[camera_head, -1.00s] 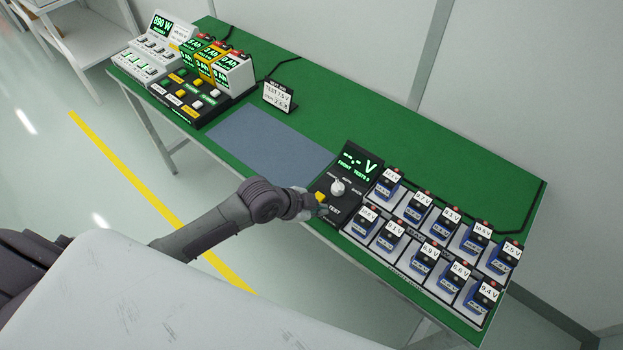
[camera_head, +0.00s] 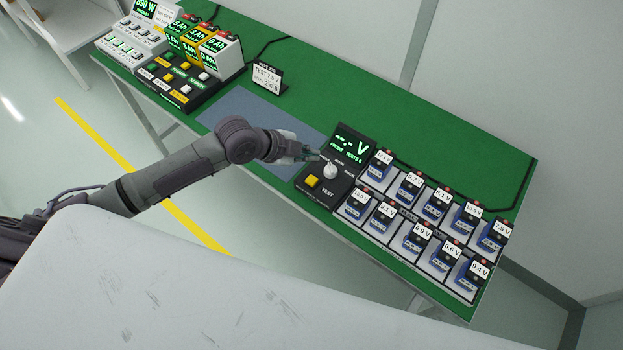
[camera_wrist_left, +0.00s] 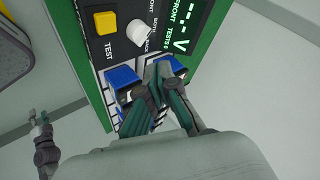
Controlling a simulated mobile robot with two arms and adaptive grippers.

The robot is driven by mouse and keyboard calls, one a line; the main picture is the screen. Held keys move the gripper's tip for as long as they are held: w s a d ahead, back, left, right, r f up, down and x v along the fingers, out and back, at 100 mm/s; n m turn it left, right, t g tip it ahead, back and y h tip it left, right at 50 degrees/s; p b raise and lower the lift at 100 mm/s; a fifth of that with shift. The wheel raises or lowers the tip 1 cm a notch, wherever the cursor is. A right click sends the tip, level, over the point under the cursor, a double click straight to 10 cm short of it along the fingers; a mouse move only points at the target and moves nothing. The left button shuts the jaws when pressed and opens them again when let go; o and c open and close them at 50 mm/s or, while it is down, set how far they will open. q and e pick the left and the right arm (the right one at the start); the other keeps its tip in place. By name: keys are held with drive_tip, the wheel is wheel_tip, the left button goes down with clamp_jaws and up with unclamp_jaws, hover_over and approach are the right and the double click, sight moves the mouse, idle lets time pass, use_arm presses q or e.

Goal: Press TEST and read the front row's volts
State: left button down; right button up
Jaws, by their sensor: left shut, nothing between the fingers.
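The black tester (camera_head: 318,192) has a yellow TEST button (camera_head: 311,182), a white knob (camera_head: 330,171) and a green display (camera_head: 352,145) showing dashes with V, and FRONT TESTS below; its number is too small to read surely. My left gripper (camera_head: 316,156) is shut and empty, beside the knob and clear of the button. Its fingers (camera_wrist_left: 158,92) also show in the left wrist view. Front-row blue batteries (camera_head: 414,243) stand in white bays with labels including 6.9 V and 6.6 V. My right gripper (camera_wrist_left: 39,116) shows small in the left wrist view, fingers apart.
Behind the front row stands a back row of labelled batteries (camera_head: 438,205). A small sign (camera_head: 267,77) stands on the green bench (camera_head: 440,130). A blue-grey mat (camera_head: 225,110) lies bare. Chargers and a button panel (camera_head: 180,78) stand at the far left.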

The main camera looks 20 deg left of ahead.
use_arm(q)
drive_tip(key=b, duration=0.6)
hover_over(310, 181)
wheel_tip(310, 181, down, 7)
drive_tip(key=shift+f, duration=0.55)
drive_tip(key=shift+f+b, duration=0.15)
drive_tip(key=shift+b, duration=0.15)
idle(0.3)
drive_tip(key=shift+f, duration=0.3)
drive_tip(key=shift+f+b, duration=0.35)
drive_tip(key=shift+f, duration=0.05)
idle(0.6)
idle(0.3)
drive_tip(key=shift+r+p, duration=0.8)
drive_tip(key=shift+r, duration=0.05)
drive_tip(key=shift+r, duration=0.1)
